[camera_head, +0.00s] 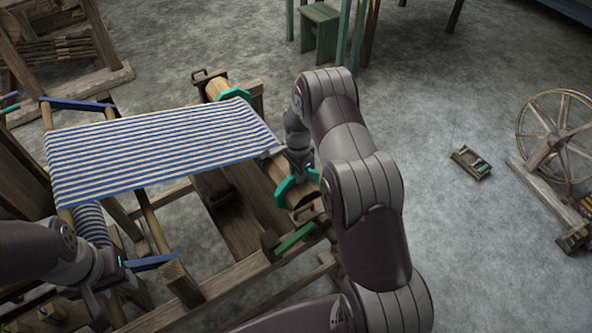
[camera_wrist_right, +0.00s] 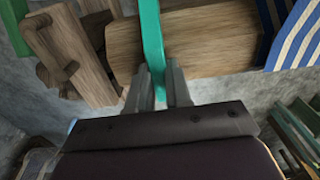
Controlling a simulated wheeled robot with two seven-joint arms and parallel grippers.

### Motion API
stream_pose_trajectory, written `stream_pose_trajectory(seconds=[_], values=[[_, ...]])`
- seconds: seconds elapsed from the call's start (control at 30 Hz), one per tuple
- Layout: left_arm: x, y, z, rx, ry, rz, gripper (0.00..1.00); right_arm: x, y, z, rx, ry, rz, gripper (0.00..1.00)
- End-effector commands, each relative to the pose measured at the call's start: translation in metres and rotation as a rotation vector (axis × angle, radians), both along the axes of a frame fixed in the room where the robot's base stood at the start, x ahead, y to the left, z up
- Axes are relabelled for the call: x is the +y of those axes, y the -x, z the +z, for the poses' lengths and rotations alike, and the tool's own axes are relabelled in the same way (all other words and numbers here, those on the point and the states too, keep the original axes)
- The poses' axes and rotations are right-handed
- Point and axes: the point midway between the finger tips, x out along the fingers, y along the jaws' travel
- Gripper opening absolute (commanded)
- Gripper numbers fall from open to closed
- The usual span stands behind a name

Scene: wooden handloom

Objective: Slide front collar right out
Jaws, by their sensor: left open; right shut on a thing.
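The teal front right collar (camera_head: 284,191) sits around the wooden beam near the loom's right corner. My right gripper (camera_head: 303,174) is shut on the collar's edge. In the right wrist view, the collar (camera_wrist_right: 152,40) runs as an upright teal strip down between the two fingers (camera_wrist_right: 158,88), with the wooden beam (camera_wrist_right: 210,42) on both sides of it. My left gripper (camera_head: 108,290) is open at the lower left, beside the striped roll and a blue bar, apart from the collar. Part of the collar is hidden by my right gripper.
Blue-and-white striped cloth (camera_head: 160,145) stretches across the loom. A green bar (camera_head: 294,240) lies by the near bracket. A spinning wheel (camera_head: 560,135) stands right; the floor between is mostly clear.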

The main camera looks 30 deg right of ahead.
Motion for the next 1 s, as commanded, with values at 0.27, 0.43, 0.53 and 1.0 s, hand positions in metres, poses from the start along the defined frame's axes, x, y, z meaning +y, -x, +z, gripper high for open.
stream_pose_trajectory(seconds=[0.27, 0.43, 0.53, 1.0], values=[[0.000, 0.000, 0.000, 0.000, 0.000, 0.000, 0.43, 0.001, 0.002, -0.001, 0.008, -0.002, 0.000, 0.45], [0.000, 0.000, 0.000, 0.000, 0.000, 0.000, 0.43, 0.001, 0.002, -0.001, 0.006, -0.002, 0.000, 0.45], [0.000, 0.000, -0.002, 0.000, 0.000, 0.000, 0.43, 0.001, 0.001, 0.004, 0.003, -0.002, 0.000, 0.45], [0.000, 0.000, -0.025, 0.000, 0.000, 0.000, 0.43, 0.001, 0.002, 0.105, 0.002, -0.001, -0.001, 0.45]])
